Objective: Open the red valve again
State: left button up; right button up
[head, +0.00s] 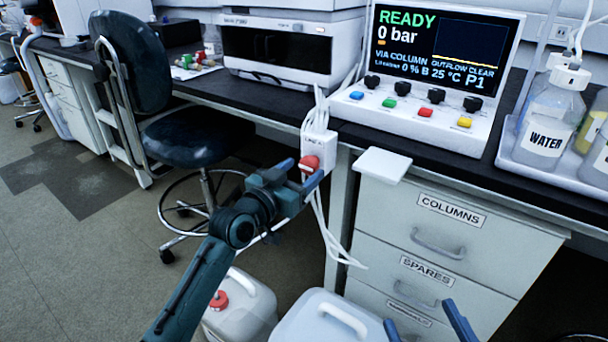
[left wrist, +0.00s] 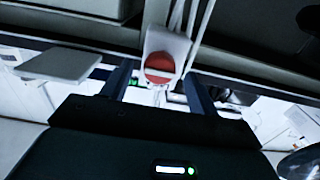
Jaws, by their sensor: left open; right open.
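The red valve (head: 309,163) is a round red knob on a white box (head: 319,145) hung at the bench's front edge, with white tubes above and below. In the left wrist view the red valve (left wrist: 159,68) has a pale band across its face. My left gripper (head: 296,178) is open in front of the knob. In the left wrist view its fingers (left wrist: 157,85) stand on either side of the knob; I cannot tell whether they touch it. My right gripper (head: 425,322) is open and empty at the bottom edge of the head view, in front of the drawers.
A console (head: 425,75) on the bench reads READY, 0 bar, OUTFLOW CLEAR. A white shelf plate (head: 382,164) juts out right of the valve. White canisters (head: 240,310) stand on the floor below. A stool (head: 187,142) stands to the left. Drawers (head: 450,225) are at right.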

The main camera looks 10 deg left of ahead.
pick_arm(q)
jog(key=shift+x, duration=0.85)
jog(key=shift+c, duration=0.3)
jog(key=c, duration=0.9)
